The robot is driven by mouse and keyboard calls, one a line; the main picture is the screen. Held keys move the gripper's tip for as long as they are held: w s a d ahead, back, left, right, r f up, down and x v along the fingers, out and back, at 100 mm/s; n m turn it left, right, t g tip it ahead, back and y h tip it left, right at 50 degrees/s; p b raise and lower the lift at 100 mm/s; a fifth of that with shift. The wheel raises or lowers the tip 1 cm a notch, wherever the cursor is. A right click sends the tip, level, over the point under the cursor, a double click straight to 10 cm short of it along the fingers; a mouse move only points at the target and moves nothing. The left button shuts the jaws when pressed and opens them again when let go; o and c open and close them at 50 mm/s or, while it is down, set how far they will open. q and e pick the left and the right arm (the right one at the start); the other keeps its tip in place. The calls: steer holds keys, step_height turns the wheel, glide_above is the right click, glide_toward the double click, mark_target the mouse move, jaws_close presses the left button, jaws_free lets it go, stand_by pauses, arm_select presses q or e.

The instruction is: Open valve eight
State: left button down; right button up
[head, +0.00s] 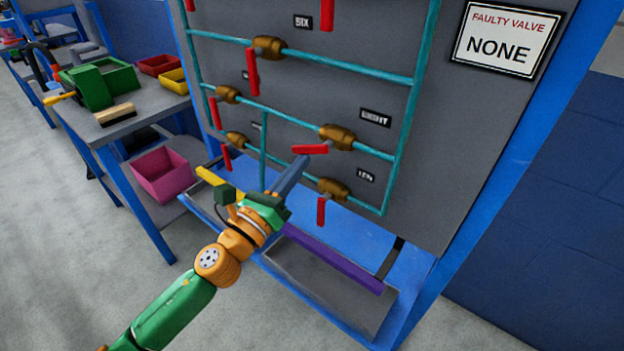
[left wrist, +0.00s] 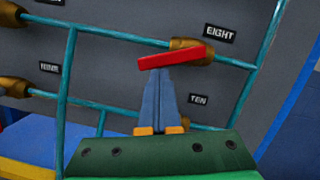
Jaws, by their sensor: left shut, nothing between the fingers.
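Valve eight has a brass body (head: 338,136) on a teal pipe, next to its EIGHT label (head: 375,118). Its red handle (head: 310,149) points left, roughly along the pipe. The handle also shows in the left wrist view (left wrist: 172,57), with the EIGHT label at its upper right. My left gripper (head: 303,160) is shut and empty, its grey-blue fingers reaching up to the handle's underside. In the left wrist view the fingertips (left wrist: 161,70) meet the handle's lower edge; whether they touch is hard to tell. My right gripper is out of view.
The TEN valve (head: 333,188) sits just below, its red handle hanging down. Other valves' handles hang down too. A sign (head: 500,40) reads FAULTY VALVE NONE. A grey tray (head: 360,300) lies below the panel. A table with bins (head: 118,80) stands at left.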

arm_select(q)
steer(key=shift+w+a+r+m+g+h, duration=0.15)
steer(key=shift+r+m+h, duration=0.1)
steer(key=shift+m, duration=0.5)
steer(key=shift+w+a+r+m+g+h, duration=0.1)
steer(key=shift+a+r+m+h, duration=0.1)
steer(key=shift+m, duration=0.5)
steer(key=shift+w+a+r+m+g+h, duration=0.15)
steer(key=shift+r+m, duration=0.1)
steer(key=shift+m, duration=0.5)
